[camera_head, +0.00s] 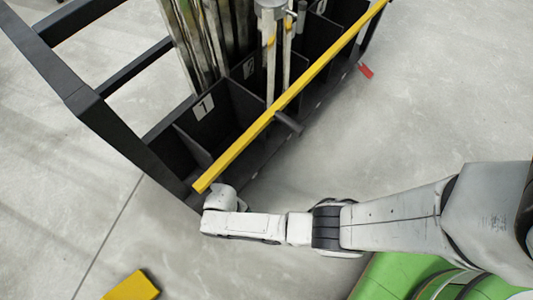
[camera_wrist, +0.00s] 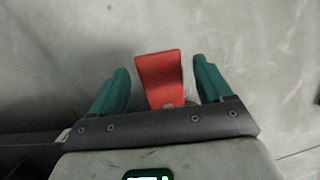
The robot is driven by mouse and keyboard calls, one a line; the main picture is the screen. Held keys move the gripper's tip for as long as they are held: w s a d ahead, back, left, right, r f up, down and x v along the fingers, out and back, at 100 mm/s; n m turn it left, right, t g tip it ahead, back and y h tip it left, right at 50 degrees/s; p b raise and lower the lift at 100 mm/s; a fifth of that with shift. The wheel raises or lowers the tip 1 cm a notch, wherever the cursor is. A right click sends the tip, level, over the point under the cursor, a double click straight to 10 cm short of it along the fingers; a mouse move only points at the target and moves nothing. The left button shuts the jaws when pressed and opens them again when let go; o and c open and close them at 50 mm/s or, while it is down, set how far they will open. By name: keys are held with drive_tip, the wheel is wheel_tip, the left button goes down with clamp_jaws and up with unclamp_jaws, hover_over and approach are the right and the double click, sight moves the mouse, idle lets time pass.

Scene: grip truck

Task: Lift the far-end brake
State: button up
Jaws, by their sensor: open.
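A red brake pedal (camera_wrist: 160,80) shows in the wrist view between the two green fingers of my gripper (camera_wrist: 161,66). The fingers are open, with a gap on each side of the pedal. Another small red pedal (camera_head: 366,71) sticks out at the truck's other end, well away from my arm in the head view.
The yellow bar (camera_head: 290,95) runs along the truck's side above my wrist. The truck has numbered compartments holding metal profiles (camera_head: 205,40) and posts. A yellow block (camera_head: 131,286) lies on the floor at the lower left. The grey floor right of the truck is clear.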

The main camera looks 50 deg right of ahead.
drive_tip(key=p+v, duration=0.2)
drive_tip(key=v, duration=0.1)
drive_tip(key=shift+s+r, duration=0.1)
drive_tip(key=shift+s, duration=0.2)
drive_tip(key=s+d+r+p, duration=0.2)
drive_tip(key=s+r+p, duration=0.7)
drive_tip(key=s, duration=0.4)
drive_tip(key=shift+s+r+p, duration=0.35)
drive_tip(key=shift+s+r, duration=0.05)
drive_tip(key=shift+r, duration=0.05)
drive_tip(key=shift+d, duration=0.1)
